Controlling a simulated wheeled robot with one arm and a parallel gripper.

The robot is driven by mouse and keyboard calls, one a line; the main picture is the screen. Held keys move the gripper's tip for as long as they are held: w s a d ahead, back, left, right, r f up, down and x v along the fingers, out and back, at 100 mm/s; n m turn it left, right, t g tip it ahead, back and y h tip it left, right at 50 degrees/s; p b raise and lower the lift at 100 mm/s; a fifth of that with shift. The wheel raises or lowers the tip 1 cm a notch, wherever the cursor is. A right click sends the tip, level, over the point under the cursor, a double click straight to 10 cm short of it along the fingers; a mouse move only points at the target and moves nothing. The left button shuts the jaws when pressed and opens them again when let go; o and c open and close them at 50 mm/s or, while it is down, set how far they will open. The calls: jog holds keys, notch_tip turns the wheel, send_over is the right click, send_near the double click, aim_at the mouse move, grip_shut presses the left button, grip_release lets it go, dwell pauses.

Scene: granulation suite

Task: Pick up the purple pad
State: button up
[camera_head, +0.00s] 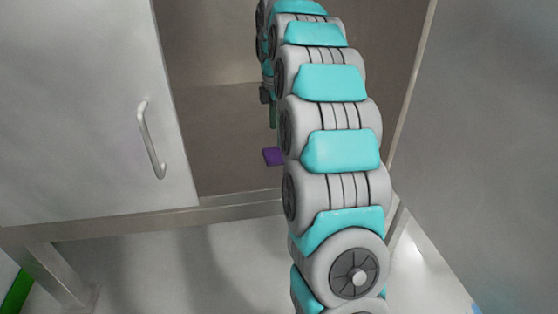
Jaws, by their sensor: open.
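The purple pad (273,156) lies on the floor of an open cabinet, near its front edge. Only its left part shows; my arm hides the rest. My gripper (271,116) shows only as a dark and green sliver at the left edge of my arm, just above the pad in the picture. It is open. My arm covers most of it, so I cannot tell whether it touches the pad.
A grey door with a metal handle (151,138) stands left of the opening. A large grey panel (478,130) bounds the right. The cabinet floor (228,132) left of the pad is clear. A metal frame rail (150,221) runs below.

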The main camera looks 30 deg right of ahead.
aim_at(279, 151)
jog(key=shift+w+d+f, duration=0.2)
jog(key=shift+w+d, duration=0.1)
jog(key=shift+d, duration=0.05)
jog(key=shift+w+d+f, duration=0.1)
jog(key=shift+f, duration=0.1)
jog(key=f+b, duration=0.1)
jog(key=f, duration=0.6)
jog(key=shift+d+f, duration=0.15)
jog(key=shift+d, duration=0.05)
jog(key=shift+c, duration=0.2)
jog(key=c, duration=1.2)
